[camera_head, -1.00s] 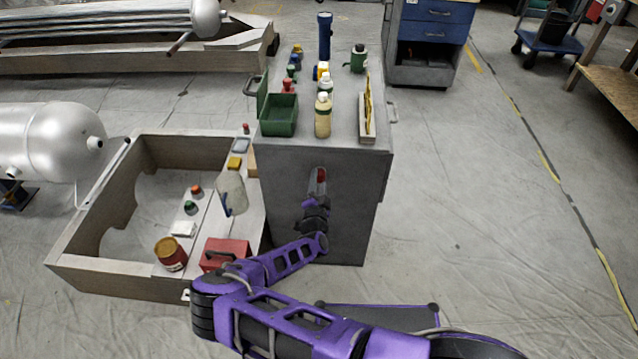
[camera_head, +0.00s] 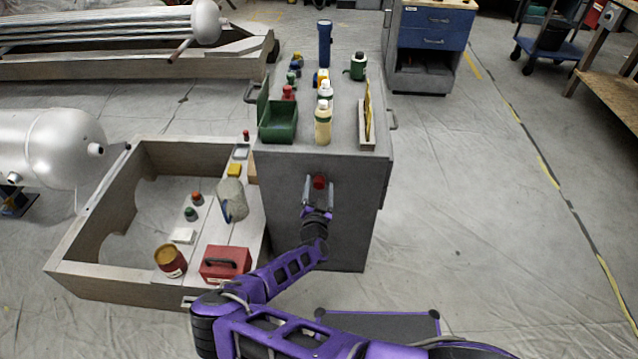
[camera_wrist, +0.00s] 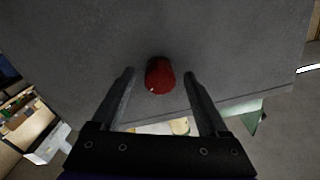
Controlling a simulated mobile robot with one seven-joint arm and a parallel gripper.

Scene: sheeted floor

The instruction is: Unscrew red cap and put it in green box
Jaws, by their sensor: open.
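The red cap (camera_head: 319,182) is at the front face of the grey cabinet (camera_head: 290,215). In the wrist view the red cap (camera_wrist: 160,75) stands out against a plain grey surface. My gripper (camera_head: 319,187) is open in front of that face, with one finger to each side of the cap. In the wrist view my gripper (camera_wrist: 159,73) has visible gaps between both fingers and the cap. The green box (camera_head: 278,135) is an open bin at the front left of the cabinet top. Its inside is mostly in shadow.
Several bottles, including a cream one (camera_head: 323,127), and a blue flashlight (camera_head: 325,43) stand on the cabinet top. A yellow-edged rack (camera_head: 368,130) is at its right. A wooden frame with a red toolbox (camera_head: 225,263) is at left.

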